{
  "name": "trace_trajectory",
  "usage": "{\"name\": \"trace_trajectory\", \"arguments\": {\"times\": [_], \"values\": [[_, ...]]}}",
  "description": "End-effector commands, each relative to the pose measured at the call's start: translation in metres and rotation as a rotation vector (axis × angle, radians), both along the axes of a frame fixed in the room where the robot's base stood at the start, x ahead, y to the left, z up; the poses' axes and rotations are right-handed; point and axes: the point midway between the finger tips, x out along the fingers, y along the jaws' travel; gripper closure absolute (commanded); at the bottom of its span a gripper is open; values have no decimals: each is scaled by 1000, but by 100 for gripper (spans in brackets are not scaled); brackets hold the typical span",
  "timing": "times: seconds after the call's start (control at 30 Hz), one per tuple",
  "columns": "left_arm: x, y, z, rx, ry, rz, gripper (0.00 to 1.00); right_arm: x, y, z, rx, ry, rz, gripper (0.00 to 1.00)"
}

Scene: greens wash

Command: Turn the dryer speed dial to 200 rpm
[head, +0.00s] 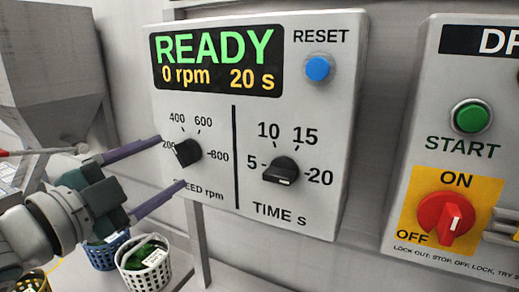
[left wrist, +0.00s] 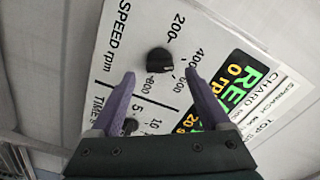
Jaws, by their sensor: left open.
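The black speed dial (head: 187,152) sits on the lower left of a grey control panel, with marks 200, 400, 600 and 800 around it. I cannot tell for certain which way its pointer faces. The display (head: 216,60) reads READY, 0 rpm, 20 s. My left gripper (head: 172,161) is open, its purple fingers reaching toward the dial from the left, one above and one below it. In the left wrist view the dial (left wrist: 159,60) shows between and just beyond the fingertips (left wrist: 158,75), with nothing held. My right gripper is not in view.
The time dial (head: 284,171) and blue reset button (head: 318,68) are to the right on the same panel. Another panel at the right has a green start button (head: 471,116) and a red on/off switch (head: 446,217). Baskets (head: 146,268) stand below the gripper.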

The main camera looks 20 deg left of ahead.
Motion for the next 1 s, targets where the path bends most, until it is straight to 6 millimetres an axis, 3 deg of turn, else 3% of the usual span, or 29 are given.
{"name": "trace_trajectory", "arguments": {"times": [0.27,0.63,1.0], "values": [[32,-3,1,-1,-1,0,20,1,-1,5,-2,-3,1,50],[37,-3,0,-1,0,0,20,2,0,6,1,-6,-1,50],[37,-3,0,-1,1,0,60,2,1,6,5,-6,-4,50]]}}
